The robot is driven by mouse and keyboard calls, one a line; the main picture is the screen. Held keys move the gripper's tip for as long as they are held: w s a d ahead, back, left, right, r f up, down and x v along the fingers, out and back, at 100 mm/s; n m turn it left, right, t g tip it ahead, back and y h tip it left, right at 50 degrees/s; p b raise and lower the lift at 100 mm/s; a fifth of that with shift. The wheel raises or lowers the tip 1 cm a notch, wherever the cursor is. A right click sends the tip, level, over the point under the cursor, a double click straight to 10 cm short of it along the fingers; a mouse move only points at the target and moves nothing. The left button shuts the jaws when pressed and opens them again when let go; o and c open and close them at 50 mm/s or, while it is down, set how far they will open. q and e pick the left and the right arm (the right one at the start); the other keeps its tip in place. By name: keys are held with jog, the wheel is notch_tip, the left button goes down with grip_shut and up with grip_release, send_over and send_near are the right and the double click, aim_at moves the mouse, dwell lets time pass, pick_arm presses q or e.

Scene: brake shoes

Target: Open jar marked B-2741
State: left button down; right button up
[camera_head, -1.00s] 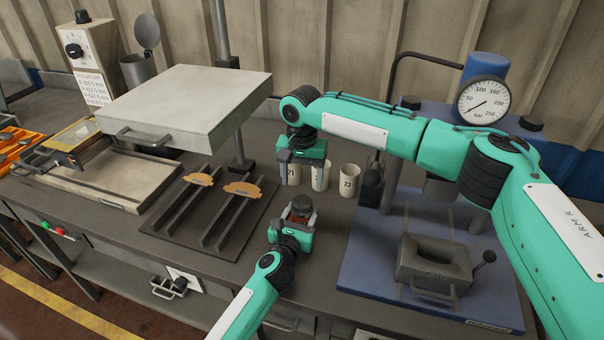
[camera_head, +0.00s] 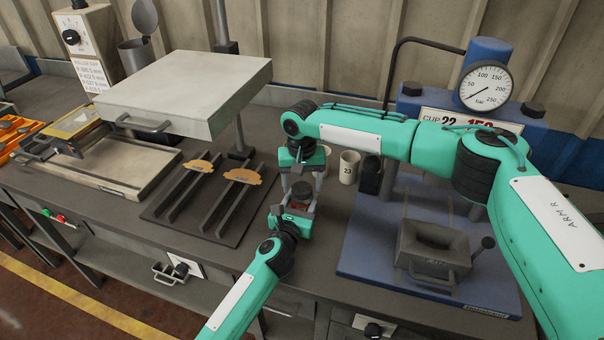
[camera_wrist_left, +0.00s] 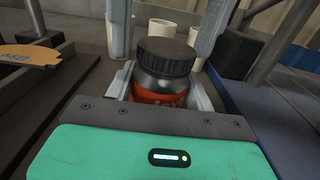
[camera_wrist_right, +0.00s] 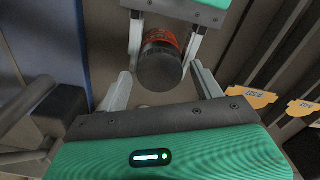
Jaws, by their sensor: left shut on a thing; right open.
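A small jar has a black ribbed lid (camera_head: 301,190) and a red-orange body (camera_wrist_left: 158,93); no marking on it can be read. My left gripper (camera_head: 291,213) is shut on the jar's body and holds it upright. My right gripper (camera_head: 302,183) is open above it, pointing down. Its two fingers flank the lid in the left wrist view, one on each side, with gaps visible. In the right wrist view the lid (camera_wrist_right: 160,69) appears between and just beyond the open fingertips.
A cup marked 23 (camera_head: 349,167) stands behind the grippers. A blue press base (camera_head: 360,255) with a grey block (camera_head: 433,250) is to the right. A dark rack (camera_head: 165,215) with two tan brake shoes (camera_head: 243,176) is to the left. A large pale slab (camera_head: 185,85) rises behind it.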

jog(key=shift+f, duration=0.15)
jog(key=c, duration=1)
jog(key=o, duration=1.1)
jog(key=shift+r, duration=2.3)
pick_arm(q)
jog(key=shift+c, duration=2.2)
grip_release()
